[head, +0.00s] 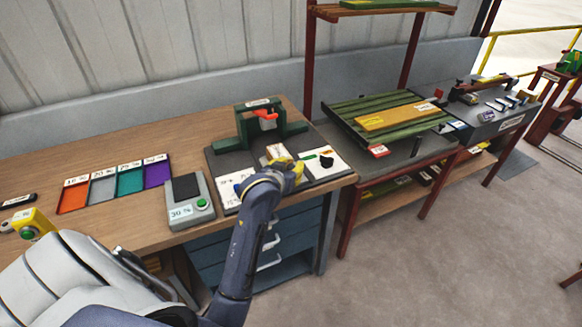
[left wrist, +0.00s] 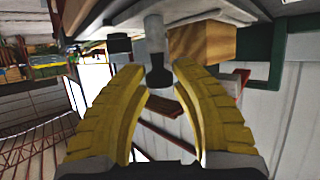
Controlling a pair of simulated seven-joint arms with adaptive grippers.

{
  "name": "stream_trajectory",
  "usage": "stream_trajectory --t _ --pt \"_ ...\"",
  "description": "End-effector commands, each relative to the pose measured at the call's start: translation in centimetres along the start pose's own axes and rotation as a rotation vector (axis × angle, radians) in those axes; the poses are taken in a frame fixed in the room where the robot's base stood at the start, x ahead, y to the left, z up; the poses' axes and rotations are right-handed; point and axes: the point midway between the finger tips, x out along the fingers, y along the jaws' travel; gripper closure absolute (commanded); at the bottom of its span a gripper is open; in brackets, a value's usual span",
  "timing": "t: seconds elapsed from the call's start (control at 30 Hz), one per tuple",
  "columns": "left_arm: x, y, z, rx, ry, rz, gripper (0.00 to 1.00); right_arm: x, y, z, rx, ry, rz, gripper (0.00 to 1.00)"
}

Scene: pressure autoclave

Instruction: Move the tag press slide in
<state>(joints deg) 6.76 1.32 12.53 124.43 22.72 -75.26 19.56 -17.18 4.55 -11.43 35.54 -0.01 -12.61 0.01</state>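The tag press (head: 245,128) is a dark green frame with a red part (head: 266,117), on a dark mat on the wooden bench. My left gripper (head: 297,170) is at the mat's front, before the press. In the left wrist view, its two yellow fingers (left wrist: 158,75) are apart, with a dark-tipped knob on a grey shaft (left wrist: 157,65) between their tips. Firm contact does not show. A wooden block (left wrist: 203,42) sits beside the shaft. In the head view my gripper hides the knob, and I cannot make out the slide clearly. My right gripper is not in view.
A grey device reading 30 % (head: 186,212) and coloured trays (head: 131,180) stand left on the bench. White cards and a small black object (head: 327,161) lie close around my gripper. A side table with a green slatted rack (head: 350,106) stands right.

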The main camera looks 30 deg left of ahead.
Motion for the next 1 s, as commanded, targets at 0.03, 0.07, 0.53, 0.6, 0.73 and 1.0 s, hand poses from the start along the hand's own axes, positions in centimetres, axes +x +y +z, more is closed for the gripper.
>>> stream_trajectory --t 0.03,0.07,0.53,0.6,0.73,1.0 --pt "0.0 0.0 0.0 0.000 0.000 0.000 0.83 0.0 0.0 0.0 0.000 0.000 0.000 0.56" --pt "0.0 0.0 0.0 0.000 0.000 0.000 0.86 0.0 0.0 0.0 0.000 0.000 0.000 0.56" --pt "-0.1 0.0 -0.3 -0.001 0.007 0.000 1.00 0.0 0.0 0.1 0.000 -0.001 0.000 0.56" --pt "0.0 -0.1 -0.4 -0.001 0.008 0.000 1.00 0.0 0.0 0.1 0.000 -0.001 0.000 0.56" --pt "1.2 -1.4 -1.1 0.002 0.012 -0.002 1.00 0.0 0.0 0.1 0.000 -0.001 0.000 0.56" --pt "4.6 -5.1 -2.7 0.000 0.015 0.000 1.00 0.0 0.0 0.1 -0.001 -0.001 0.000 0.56"
